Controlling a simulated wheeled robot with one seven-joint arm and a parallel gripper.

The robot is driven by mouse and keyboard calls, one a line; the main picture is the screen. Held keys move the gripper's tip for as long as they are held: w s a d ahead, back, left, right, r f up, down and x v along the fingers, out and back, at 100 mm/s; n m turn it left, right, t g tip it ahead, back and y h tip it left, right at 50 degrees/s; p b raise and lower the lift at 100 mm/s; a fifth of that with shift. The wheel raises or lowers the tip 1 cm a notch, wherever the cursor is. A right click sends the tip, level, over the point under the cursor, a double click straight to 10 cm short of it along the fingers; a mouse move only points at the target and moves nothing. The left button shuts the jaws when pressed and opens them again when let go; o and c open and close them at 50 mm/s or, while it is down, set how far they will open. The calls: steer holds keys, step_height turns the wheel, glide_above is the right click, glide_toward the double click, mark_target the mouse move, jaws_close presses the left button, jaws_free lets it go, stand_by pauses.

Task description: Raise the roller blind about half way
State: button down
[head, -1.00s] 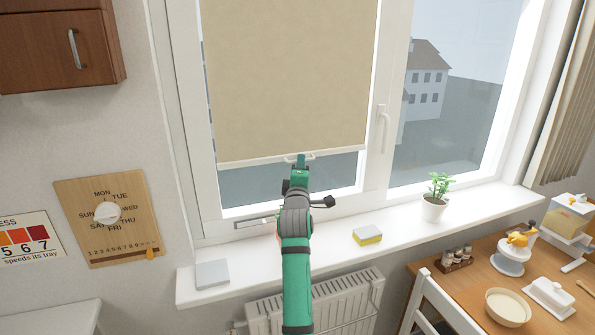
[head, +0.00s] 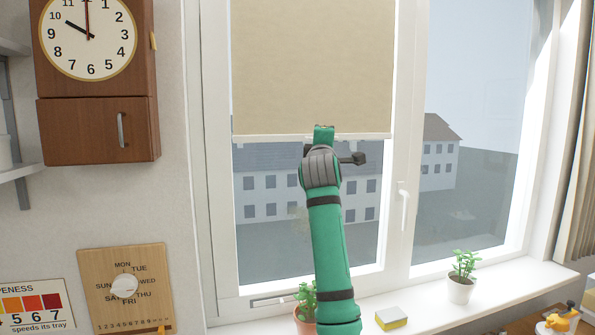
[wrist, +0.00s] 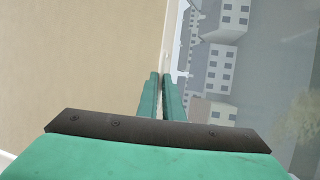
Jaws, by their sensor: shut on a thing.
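The beige roller blind (head: 312,70) hangs in the left window pane, with a pale bar (head: 270,138) along its lower edge. That edge stands around the middle of the pane in the head view, with clear glass and houses showing below. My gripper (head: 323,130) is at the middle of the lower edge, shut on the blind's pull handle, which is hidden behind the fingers. In the wrist view, the two green fingers (wrist: 161,85) are close together at the bar (wrist: 170,45), with blind fabric (wrist: 80,60) on the left.
On the sill (head: 425,305) stand a potted plant (head: 463,280), a yellow-grey sponge (head: 391,318) and another plant (head: 306,297) partly behind my arm. A window handle (head: 403,205) projects at right. A clock cabinet (head: 98,130) hangs at left.

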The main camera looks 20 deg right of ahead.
steer(key=shift+d+r, duration=0.15)
steer(key=shift+r, duration=1.15)
steer(key=shift+d+r, duration=0.15)
steer(key=shift+r, duration=1.1)
steer(key=c, duration=1.9)
jaws_free()
steer(key=shift+a, duration=0.15)
steer(key=v, duration=1)
steer(key=shift+s+a+f, duration=0.1)
steer(key=shift+s+a, duration=0.05)
steer(key=shift+s, duration=0.15)
steer(key=shift+s, duration=0.1)
